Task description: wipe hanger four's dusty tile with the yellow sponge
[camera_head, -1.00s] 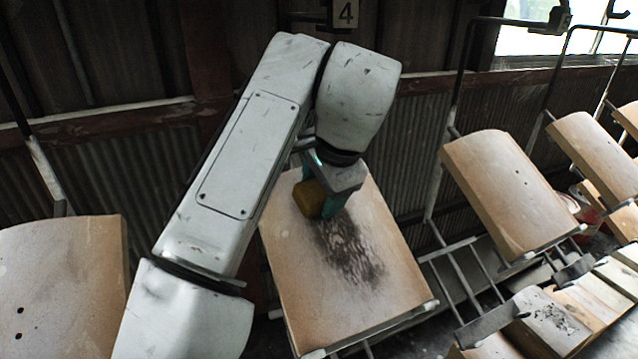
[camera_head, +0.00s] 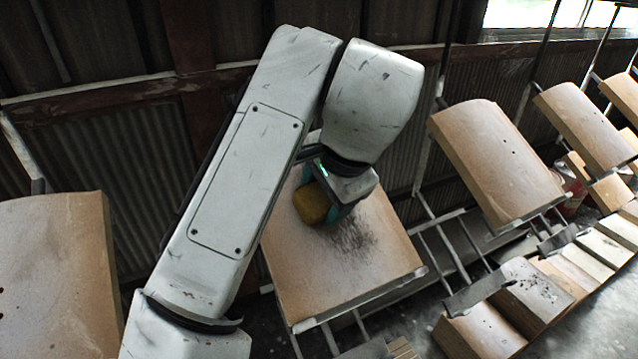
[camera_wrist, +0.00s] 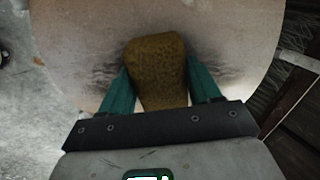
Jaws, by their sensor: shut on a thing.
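The dusty tile (camera_head: 346,285) is a curved tan tile tilted on its hanger under my arm, with a dark grey smudge (camera_head: 352,238) near its middle. My gripper (camera_head: 334,200) is shut on the yellow sponge (camera_head: 312,203) over the upper part of the tile, at the smudge's upper edge. In the wrist view the sponge (camera_wrist: 157,68) sits between the two teal fingers, against or very close to the tile (camera_wrist: 230,30). Dark dust shows on both sides of the sponge there. The number plate is out of the head view now.
Another tile (camera_head: 495,160) hangs to the right, with more beyond it. A tile (camera_head: 50,275) hangs at the left. A row of tiles (camera_head: 535,290) lies low at the right. A corrugated wall (camera_head: 135,165) stands behind.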

